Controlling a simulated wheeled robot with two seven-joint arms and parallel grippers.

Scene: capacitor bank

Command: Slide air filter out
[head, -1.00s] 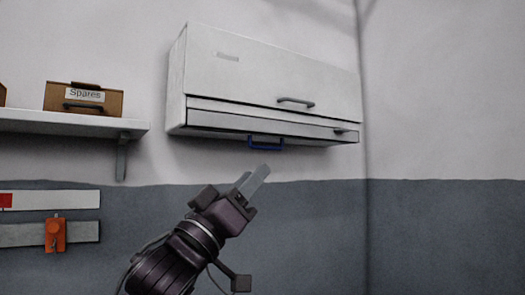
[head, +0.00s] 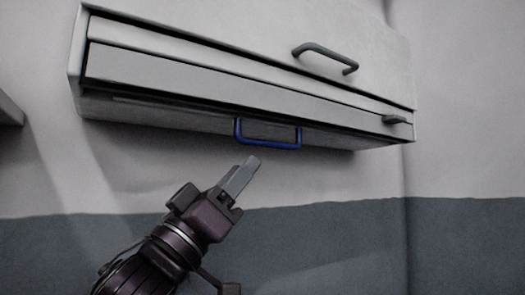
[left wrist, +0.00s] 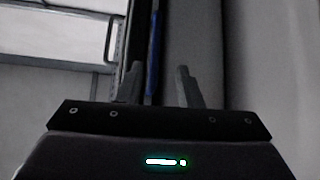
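A blue U-shaped handle (head: 268,143) sticks out below the lower front edge of a white wall cabinet (head: 220,35). I take it to be the air filter's handle; the filter body itself cannot be made out. My left gripper (head: 246,170) is below the handle and a little to its left in the head view, with a visible gap to it. In the left wrist view its two fingers (left wrist: 158,86) stand apart with nothing held. The blue handle (left wrist: 153,50) shows as a thin strip beyond them, between the fingertips. My right gripper is not in view.
The cabinet also has a grey bar handle (head: 325,57) on its upper front and a small dark latch (head: 396,119) at the lower right. A shelf edge (head: 10,110) shows at far left. The wall below the cabinet is clear.

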